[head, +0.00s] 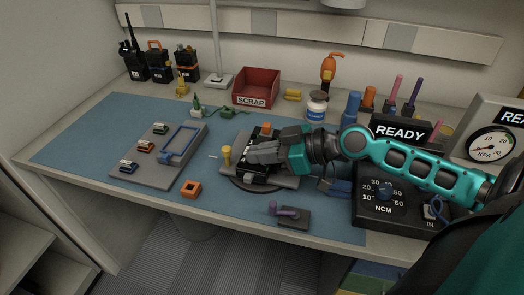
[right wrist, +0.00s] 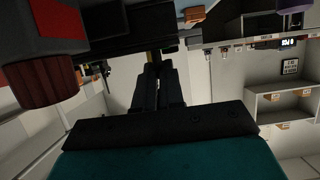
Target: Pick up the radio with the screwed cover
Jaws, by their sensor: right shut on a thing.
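A black radio (head: 264,134) with an orange part lies on a dark grey stand with a round base (head: 240,184) at the middle of the bench. My right gripper (head: 255,154) is over it, fingers close together and shut on it. The gripper hides much of the radio, and I cannot make out any screws or cover. In the right wrist view the fingers (right wrist: 157,88) reach up to a dark body (right wrist: 125,30). Several more radios stand upright at the back left, one with a long antenna (head: 133,65), one with an orange top (head: 159,62). My left gripper is not in view.
A grey tray (head: 122,172) with small modules and a blue frame lies at left. An orange square part (head: 191,188) lies at the front. A red scrap bin (head: 256,86) stands behind. A torque box (head: 390,205) and a ready sign (head: 400,131) crowd the right. The far left mat is clear.

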